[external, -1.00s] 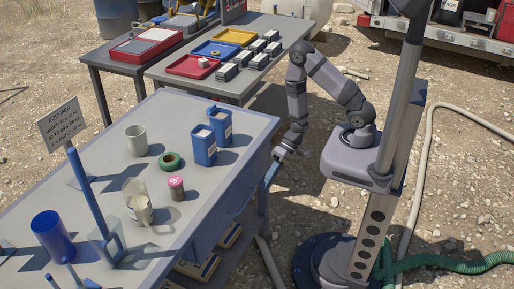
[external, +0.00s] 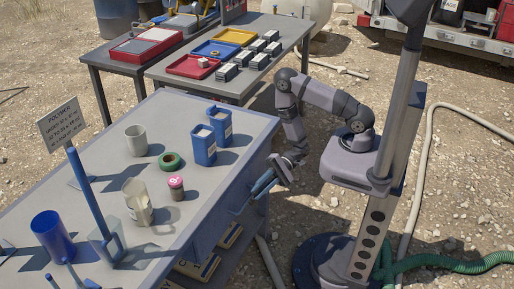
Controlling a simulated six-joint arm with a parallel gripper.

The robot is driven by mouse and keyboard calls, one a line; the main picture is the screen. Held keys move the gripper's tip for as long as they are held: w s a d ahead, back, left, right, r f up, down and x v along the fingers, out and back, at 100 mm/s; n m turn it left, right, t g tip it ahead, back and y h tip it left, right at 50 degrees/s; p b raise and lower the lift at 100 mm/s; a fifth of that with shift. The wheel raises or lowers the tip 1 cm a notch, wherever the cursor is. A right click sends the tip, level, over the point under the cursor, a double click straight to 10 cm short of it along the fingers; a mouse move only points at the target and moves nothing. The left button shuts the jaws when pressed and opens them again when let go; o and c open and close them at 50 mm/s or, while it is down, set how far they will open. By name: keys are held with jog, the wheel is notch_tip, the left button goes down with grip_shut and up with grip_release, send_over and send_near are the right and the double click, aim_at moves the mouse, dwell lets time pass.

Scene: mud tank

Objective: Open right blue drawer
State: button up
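The blue drawer front (external: 212,232) is on the right-hand side of the grey table, below its top, and is seen at a steep angle. Its right part lies close to my gripper. My gripper (external: 263,186) is beside the table's far right end, pointing down and left toward the drawer side. Slim blue pieces show at its tip, close to the table side. I cannot tell whether they touch a handle or how far apart the fingers are. No drawer visibly stands out from the table.
Yellowish bags (external: 197,268) lie below.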

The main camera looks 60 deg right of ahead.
aim_at(246, 202)
jog(key=shift+x, duration=3.4)
grip_shut()
